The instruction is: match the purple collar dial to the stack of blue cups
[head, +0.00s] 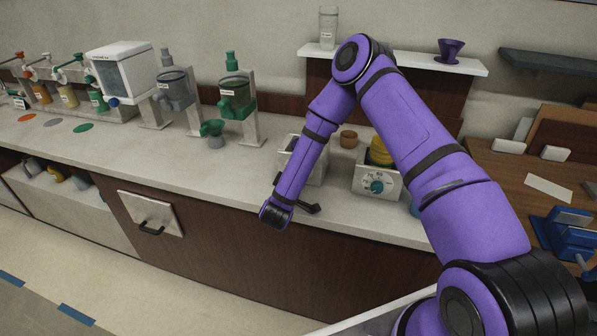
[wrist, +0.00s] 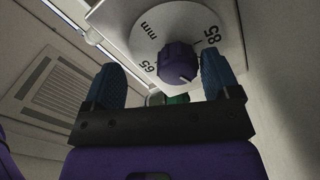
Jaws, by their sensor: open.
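The purple collar dial (wrist: 178,62) shows close up in the wrist view, on a round white plate (wrist: 150,35) marked 65, mm and 85. Its white pointer line faces the lower right of that view. My gripper (wrist: 160,62) is open, with one blue finger left of the dial and one at its right; I cannot tell whether either touches it. In the head view my gripper (head: 305,207) is low in front of a white box (head: 312,168) on the counter, and the dial is hidden. A blue object (head: 415,209), mostly behind my arm, may be the blue cups; their size is unclear.
A white box with a teal dial (head: 376,186) and a yellow stack (head: 380,150) stands to the right. Dispensers (head: 237,98) line the counter at left. The front counter (head: 150,160) is clear at left.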

